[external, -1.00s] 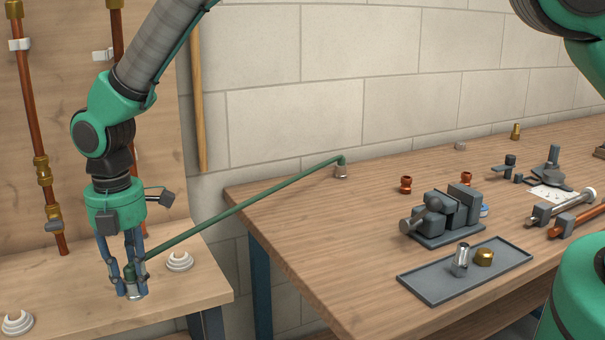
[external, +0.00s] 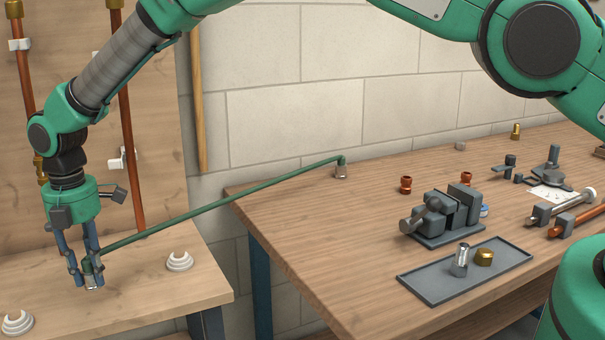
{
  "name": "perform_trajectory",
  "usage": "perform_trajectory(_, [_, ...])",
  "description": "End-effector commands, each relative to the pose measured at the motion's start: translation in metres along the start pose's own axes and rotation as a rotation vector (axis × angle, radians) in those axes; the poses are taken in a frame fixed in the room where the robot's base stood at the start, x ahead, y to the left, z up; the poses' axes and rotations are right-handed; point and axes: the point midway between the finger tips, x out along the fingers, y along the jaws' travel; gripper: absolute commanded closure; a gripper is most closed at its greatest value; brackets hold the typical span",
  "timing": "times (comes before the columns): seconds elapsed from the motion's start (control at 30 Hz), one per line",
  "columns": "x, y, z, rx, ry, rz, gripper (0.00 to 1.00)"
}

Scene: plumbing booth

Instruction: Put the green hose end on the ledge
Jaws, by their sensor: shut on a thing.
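The green hose (external: 215,204) runs from a metal fitting (external: 341,172) at the back left of the workbench, across the gap, to my gripper. My gripper (external: 90,280) points down at the left and is shut on the green hose end (external: 88,267). The hose end has a metal tip, partly hidden by the fingers. The pale wooden ledge (external: 150,300) is below and around it in the picture. I cannot tell whether the tip touches the ledge or hangs just above it.
Two white ringed fittings, one right (external: 180,261) and one front left (external: 17,322), sit on the ledge. Copper pipes (external: 130,120) stand against the wooden back panel. The workbench (external: 330,250) holds a vise (external: 437,218) and a grey tray (external: 440,285). The ledge between the ringed fittings has free room.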

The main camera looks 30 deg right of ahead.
Motion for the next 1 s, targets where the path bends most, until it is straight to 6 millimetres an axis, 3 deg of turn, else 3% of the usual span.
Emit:
perform_trajectory(0.37, [0.001, 0.001, 0.0, 0.0, 0.0, 0.0, 1.0])
perform_trajectory(0.8, [0.034, 0.001, 0.0, 0.0, 0.0, 0.0, 1.0])
perform_trajectory(1.0, [0.035, 0.001, 0.0, 0.0, 0.0, 0.001, 1.0])
